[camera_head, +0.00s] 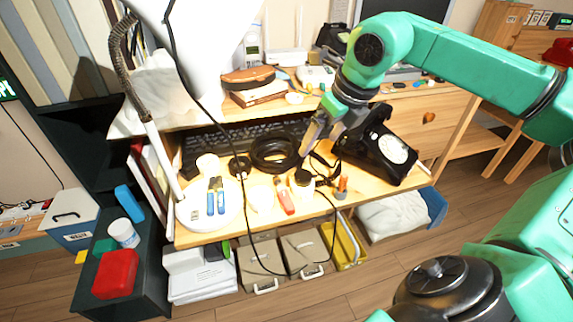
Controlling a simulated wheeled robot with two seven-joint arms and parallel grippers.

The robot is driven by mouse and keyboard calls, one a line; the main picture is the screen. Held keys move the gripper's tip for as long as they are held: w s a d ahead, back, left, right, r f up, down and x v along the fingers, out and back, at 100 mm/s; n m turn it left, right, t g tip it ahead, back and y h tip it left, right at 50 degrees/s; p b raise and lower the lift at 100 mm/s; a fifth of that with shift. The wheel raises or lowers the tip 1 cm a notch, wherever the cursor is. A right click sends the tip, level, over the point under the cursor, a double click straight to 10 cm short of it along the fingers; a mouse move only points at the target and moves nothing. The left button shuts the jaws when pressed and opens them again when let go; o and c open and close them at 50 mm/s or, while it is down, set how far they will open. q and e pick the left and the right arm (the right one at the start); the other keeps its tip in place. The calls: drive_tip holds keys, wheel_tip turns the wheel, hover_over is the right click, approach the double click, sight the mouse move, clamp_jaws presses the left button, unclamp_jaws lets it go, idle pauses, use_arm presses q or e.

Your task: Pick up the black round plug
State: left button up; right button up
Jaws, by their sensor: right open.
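A small black round piece (303,177) sits near the front of the wooden desk, by a red-and-white tool. A second black round piece (238,165) with a thin cord by it lies further left, beside the white round lamp base. I cannot tell for sure which of them is the plug. My right gripper (317,142) points down above the desk, open and empty, a little above and behind the front black piece. It is between a black cable coil (274,154) and a black dial phone (378,152). My left gripper is not in view.
The white lamp base (208,207) bears blue-handled tools. A red-and-white tool (285,197), a white cup (261,198) and a keyboard (215,142) crowd the desk. A thin black cord hangs over the front edge. Drawers and boxes stand below.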

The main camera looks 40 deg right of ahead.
sight(304, 175)
drive_tip(key=x, duration=1.3)
drive_tip(key=shift+s+f, duration=0.2)
drive_tip(key=shift+s, duration=0.05)
drive_tip(key=shift+w+d+f, duration=0.1)
drive_tip(key=shift+w+f, duration=0.05)
drive_tip(key=shift+f, duration=0.25)
drive_tip(key=shift+r, duration=0.1)
drive_tip(key=c, duration=1.3)
